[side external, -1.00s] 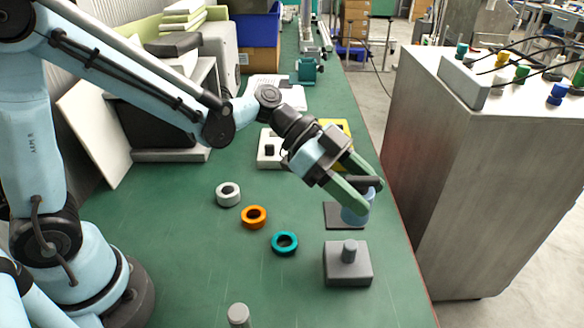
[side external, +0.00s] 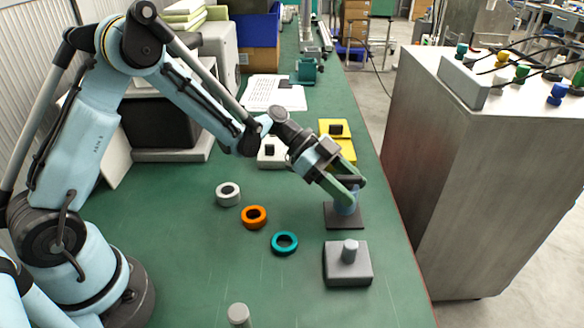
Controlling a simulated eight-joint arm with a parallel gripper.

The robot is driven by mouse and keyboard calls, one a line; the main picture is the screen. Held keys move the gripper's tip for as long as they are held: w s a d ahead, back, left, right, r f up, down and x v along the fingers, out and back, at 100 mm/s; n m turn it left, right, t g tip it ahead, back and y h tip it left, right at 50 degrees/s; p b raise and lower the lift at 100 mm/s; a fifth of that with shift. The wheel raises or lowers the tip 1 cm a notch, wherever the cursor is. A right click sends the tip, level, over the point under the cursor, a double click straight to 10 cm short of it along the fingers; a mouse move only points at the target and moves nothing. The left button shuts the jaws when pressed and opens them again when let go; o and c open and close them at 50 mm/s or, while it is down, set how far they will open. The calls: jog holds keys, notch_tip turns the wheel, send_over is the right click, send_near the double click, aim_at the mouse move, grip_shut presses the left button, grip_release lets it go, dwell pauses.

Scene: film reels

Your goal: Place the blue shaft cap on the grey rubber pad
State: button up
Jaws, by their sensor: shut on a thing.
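My gripper (side external: 348,187) is shut on the blue shaft cap (side external: 346,208), near the right side of the green table. The cap is roughly upright, and the fingers hide much of its upper part. The grey rubber pad (side external: 345,224) is a flat dark square directly below the cap. The cap's lower edge shows against the pad's middle. I cannot tell whether it touches the pad or hangs just above it.
A grey block with a peg (side external: 347,265) stands just in front of the pad. White (side external: 218,194), orange (side external: 243,217) and teal (side external: 274,243) rings lie to the left. A yellow block (side external: 347,148) is behind. The table's right edge is close.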

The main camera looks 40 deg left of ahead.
jog(key=shift+f, duration=0.8)
jog(key=shift+f, duration=0.2)
jog(key=o, duration=1.2)
jog(key=shift+r, duration=0.1)
